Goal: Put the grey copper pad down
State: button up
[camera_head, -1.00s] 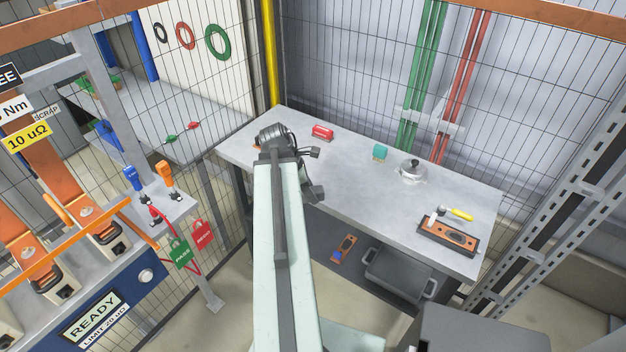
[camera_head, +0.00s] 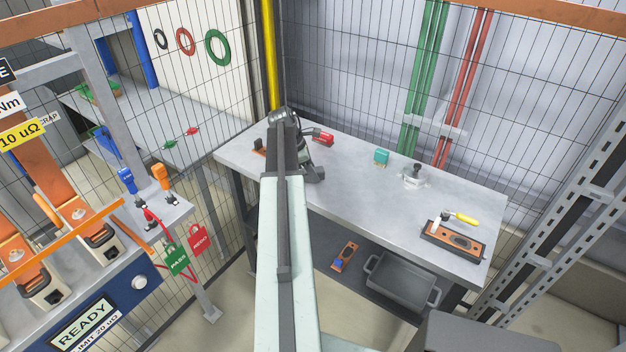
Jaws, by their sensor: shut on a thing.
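My gripper (camera_head: 313,172) is at the end of my arm, low over the left part of the grey bench (camera_head: 365,194). It is shut on the grey copper pad, which my arm and wrist hide, so I cannot tell whether the pad touches the bench. A copper-coloured piece with a dark block (camera_head: 259,146) lies on the bench just left of my arm.
A red object (camera_head: 323,138), a teal block (camera_head: 381,157) and a metal clamp-like item (camera_head: 414,176) stand along the bench's back. A dark tray (camera_head: 453,241) with a copper plate is at right; a grey bin (camera_head: 402,282) is below. The bench middle is clear.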

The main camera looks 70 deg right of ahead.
jog(key=shift+f, duration=0.75)
jog(key=shift+r, duration=0.25)
jog(key=shift+f, duration=0.25)
jog(key=o, duration=1.2)
jog(key=shift+r, duration=0.1)
jog(key=p+v, duration=1.1)
jog(key=shift+r, duration=0.45)
jog(key=shift+w+a+r, duration=0.2)
jog(key=shift+f, duration=0.15)
